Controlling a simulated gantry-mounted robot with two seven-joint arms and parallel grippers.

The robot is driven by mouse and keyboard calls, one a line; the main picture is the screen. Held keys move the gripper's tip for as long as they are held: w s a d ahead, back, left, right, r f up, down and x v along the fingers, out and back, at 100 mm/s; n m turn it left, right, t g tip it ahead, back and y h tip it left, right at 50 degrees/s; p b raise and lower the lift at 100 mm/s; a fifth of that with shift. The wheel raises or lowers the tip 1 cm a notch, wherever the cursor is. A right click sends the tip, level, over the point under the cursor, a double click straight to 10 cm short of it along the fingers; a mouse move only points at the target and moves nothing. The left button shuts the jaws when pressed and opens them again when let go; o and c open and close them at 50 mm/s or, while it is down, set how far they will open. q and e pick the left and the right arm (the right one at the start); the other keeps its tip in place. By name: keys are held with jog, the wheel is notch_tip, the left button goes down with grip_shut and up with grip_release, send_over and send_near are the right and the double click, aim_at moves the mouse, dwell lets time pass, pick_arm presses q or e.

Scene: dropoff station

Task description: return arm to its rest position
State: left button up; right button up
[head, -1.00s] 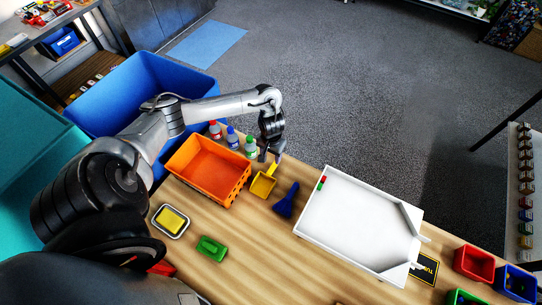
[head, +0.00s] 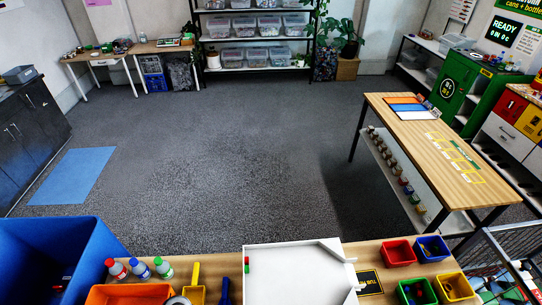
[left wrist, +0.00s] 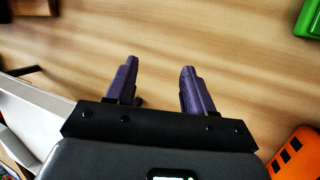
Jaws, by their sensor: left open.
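My left gripper (left wrist: 158,68) shows in the left wrist view with its two purple fingers apart. Nothing is between them, and bare wooden table top (left wrist: 150,30) lies beyond them. The left gripper does not show in the head view; only a small grey rounded piece, perhaps of my arm, shows at the bottom edge. My right arm and gripper are in neither view.
In the head view, an orange bin (head: 128,294), small bottles (head: 140,269), a yellow scoop (head: 194,292) and a white tray (head: 293,275) line the near table. A blue bin (head: 50,245) stands left. Open floor lies beyond. A green block (left wrist: 309,18) shows in the wrist view.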

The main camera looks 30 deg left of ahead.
pick_arm(q)
jog(key=w+d+r+t+p, duration=0.25)
jog(key=d+r+t, duration=0.35)
jog(key=r, duration=0.7)
jog(key=a+r+m+g+y, duration=0.2)
jog(key=a+r+m+y, duration=0.2)
jog(key=a+r+m, duration=0.3)
jog(key=shift+a+r, duration=1.2)
jog(key=shift+r, duration=0.2)
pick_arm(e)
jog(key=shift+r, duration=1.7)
